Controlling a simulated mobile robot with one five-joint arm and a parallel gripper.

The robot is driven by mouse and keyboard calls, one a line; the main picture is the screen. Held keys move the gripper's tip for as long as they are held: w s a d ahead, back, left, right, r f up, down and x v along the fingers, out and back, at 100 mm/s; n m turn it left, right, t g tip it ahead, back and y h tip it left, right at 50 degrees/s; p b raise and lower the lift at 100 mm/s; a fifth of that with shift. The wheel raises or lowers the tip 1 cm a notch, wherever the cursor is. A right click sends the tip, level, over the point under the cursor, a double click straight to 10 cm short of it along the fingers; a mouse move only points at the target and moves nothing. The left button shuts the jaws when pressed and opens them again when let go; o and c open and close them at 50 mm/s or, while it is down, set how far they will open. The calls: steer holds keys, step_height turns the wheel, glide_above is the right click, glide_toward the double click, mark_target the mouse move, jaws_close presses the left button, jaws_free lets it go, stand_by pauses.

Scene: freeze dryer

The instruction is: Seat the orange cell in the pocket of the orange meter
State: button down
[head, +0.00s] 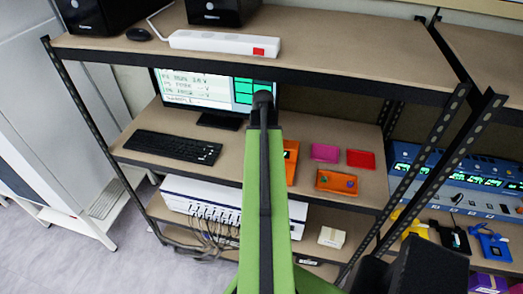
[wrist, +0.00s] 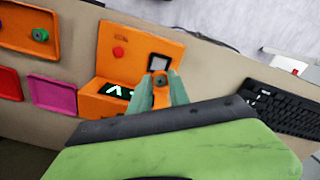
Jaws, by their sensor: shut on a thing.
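The orange meter (wrist: 128,42) lies on the middle shelf. In the head view the meter (head: 291,167) shows only in part beside my green arm. My gripper (wrist: 161,90) is shut on the orange cell (wrist: 160,98), whose dark round end shows between the teal fingers. In the wrist view the cell appears just below the pocket and overlaps the meter's edge. I cannot tell its height above the meter. The head view hides the gripper and cell behind my arm.
A keyboard (head: 172,147) and monitor (head: 195,88) stand left. The upper shelf (head: 340,45) overhangs this one.

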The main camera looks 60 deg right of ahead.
steer(key=shift+s+f+b, duration=0.1)
steer(key=shift+f+b, duration=2.1)
steer(key=shift+f, duration=0.3)
steer(key=shift+s+f+b, duration=0.1)
steer(key=shift+f+b, duration=0.45)
steer(key=c, duration=1.1)
jaws_free()
steer(key=shift+c, duration=0.2)
step_height(320, 180, up, 12)
steer(key=p, duration=1.2)
steer(key=shift+r, duration=0.15)
